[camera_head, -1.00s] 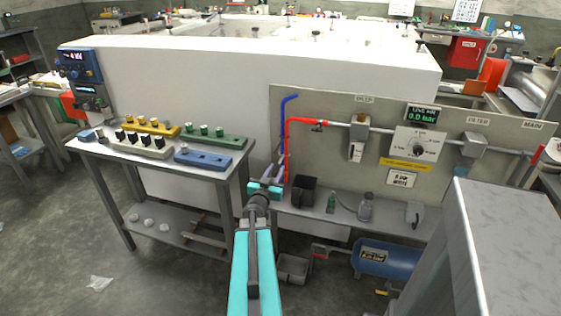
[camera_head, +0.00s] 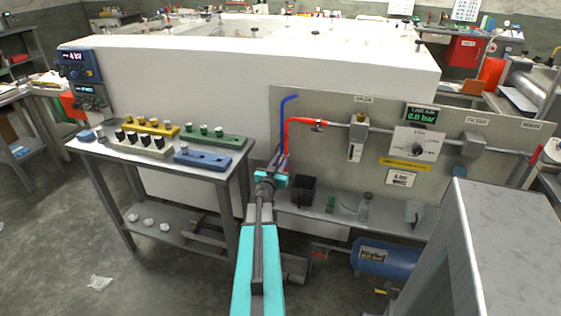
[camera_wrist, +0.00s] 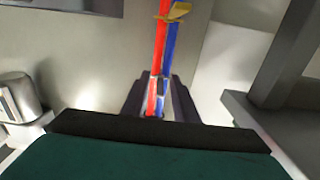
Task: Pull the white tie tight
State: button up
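My gripper (camera_head: 280,160) is at the lower ends of the red hose (camera_head: 287,135) and the blue hose (camera_head: 283,108), in front of the panel. In the wrist view the dark fingers (camera_wrist: 161,82) stand apart, one on each side of the red hose (camera_wrist: 159,45) and blue hose (camera_wrist: 170,50). A small pale band (camera_wrist: 160,84) shows at the hoses between the fingertips; it may be the white tie, but its loop and tail are not clear. A yellow tie (camera_wrist: 174,12) with a projecting tail is around the hoses farther up.
A black box (camera_head: 303,188) stands on the shelf just right of my gripper. A table (camera_head: 235,180) with coloured blocks is at the left. A grey cabinet (camera_head: 510,220) is at the near right. A blue tank (camera_head: 388,257) lies below the shelf.

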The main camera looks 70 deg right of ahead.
jog(key=shift+c, duration=0.3)
grip_shut()
dwell(1.2)
